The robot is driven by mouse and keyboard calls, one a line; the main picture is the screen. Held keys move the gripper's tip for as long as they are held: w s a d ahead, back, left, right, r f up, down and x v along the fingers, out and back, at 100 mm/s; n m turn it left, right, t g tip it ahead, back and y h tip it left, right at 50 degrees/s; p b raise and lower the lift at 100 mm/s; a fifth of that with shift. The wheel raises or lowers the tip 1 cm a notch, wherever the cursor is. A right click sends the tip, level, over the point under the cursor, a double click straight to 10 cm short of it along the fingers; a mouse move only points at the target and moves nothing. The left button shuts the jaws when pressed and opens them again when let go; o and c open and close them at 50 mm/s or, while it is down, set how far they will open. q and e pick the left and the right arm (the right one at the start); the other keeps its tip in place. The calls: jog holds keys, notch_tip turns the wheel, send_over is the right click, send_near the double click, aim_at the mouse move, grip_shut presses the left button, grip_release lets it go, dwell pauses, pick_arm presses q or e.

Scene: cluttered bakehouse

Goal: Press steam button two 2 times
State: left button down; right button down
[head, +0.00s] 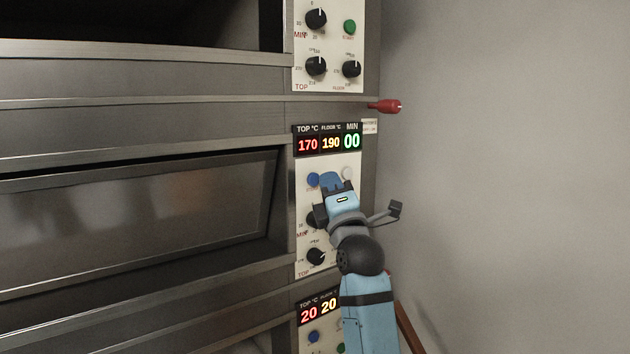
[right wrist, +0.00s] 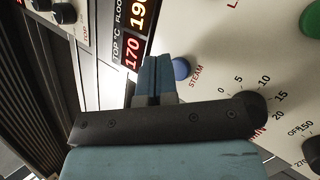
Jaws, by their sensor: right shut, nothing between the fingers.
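The middle oven deck has a cream control panel (head: 301,196) with a blue steam button (head: 313,180) near its top left. In the right wrist view the blue button (right wrist: 181,69) sits beside the red word STEAM. My right gripper (head: 331,180) is shut and empty, in front of this panel just right of the button. In the right wrist view its closed blue fingertips (right wrist: 157,62) appear close beside the button; I cannot tell whether they touch the panel. My left gripper is not in view.
The middle deck's display (head: 326,143) reads 170, 190 and 00. A pale button (head: 347,173) and black knobs (head: 315,257) are close to my gripper. A red handle (head: 385,106) sticks out above right. The bare wall (head: 510,170) leaves room at right.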

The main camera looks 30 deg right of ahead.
jog(key=shift+w, duration=0.2)
jog(key=shift+w, duration=0.25)
jog(key=shift+w+p, duration=0.3)
jog(key=shift+w, duration=0.1)
dwell(0.8)
jog(key=shift+s, duration=0.85)
jog(key=s+p, duration=0.1)
jog(key=s, duration=0.4)
jog(key=shift+d, duration=0.2)
dwell(0.9)
